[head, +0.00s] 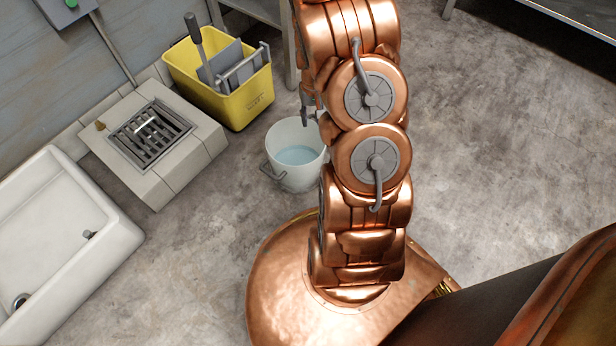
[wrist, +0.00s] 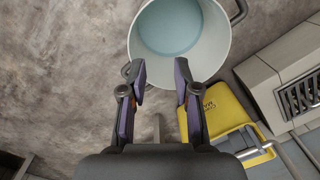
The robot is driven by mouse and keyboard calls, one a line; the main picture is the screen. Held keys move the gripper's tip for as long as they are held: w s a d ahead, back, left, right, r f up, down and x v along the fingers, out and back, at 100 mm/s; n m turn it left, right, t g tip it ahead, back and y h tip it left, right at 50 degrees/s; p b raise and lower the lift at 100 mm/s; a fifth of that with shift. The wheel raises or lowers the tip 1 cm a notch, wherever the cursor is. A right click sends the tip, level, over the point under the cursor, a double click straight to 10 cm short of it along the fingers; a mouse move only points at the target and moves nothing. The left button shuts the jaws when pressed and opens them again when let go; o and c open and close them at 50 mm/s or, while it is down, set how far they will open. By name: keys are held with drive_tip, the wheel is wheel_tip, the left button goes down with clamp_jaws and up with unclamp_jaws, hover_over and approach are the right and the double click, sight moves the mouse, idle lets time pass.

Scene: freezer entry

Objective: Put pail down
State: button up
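The white pail (head: 284,178) holds pale blue water and looks upright at floor level, left of my arm in the head view. Part of its right side is hidden by my arm. The wrist view looks into the pail (wrist: 215,50) from above, with a dark handle piece at its upper right. My gripper (wrist: 160,72) has its two fingers spread apart, with nothing clamped between them. Its fingertips are over or beside the pail's near rim in that view; I cannot tell whether they touch. In the head view my gripper (head: 310,108) is at the pail's far rim.
A yellow mop bucket (head: 240,106) with a wringer stands behind the pail. A raised drain block (head: 180,165) with a metal grate and a white sink (head: 105,240) are to the left. Bare concrete floor (head: 205,240) lies between the sink and pail.

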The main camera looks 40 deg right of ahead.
drive_tip(key=s+a+r+n+g, duration=0.1)
drive_tip(key=s+a+r, duration=0.4)
drive_tip(key=a+r, duration=0.3)
drive_tip(key=s+a+r+n+g, duration=0.15)
drive_tip(key=s+a+r, duration=0.25)
drive_tip(key=a+r, duration=0.45)
drive_tip(key=s+a+r+n, duration=0.1)
drive_tip(key=s+a+r, duration=0.1)
drive_tip(key=s, duration=0.4)
drive_tip(key=s+a+r+n, duration=0.1)
drive_tip(key=s+a+r, duration=0.1)
drive_tip(key=s, duration=0.3)
drive_tip(key=s+a+r+n+g, duration=0.1)
drive_tip(key=s+a+r, duration=0.2)
drive_tip(key=s, duration=0.3)
drive_tip(key=shift+s+r+h, duration=0.3)
drive_tip(key=shift+s+r, duration=0.05)
drive_tip(key=shift+r, duration=0.05)
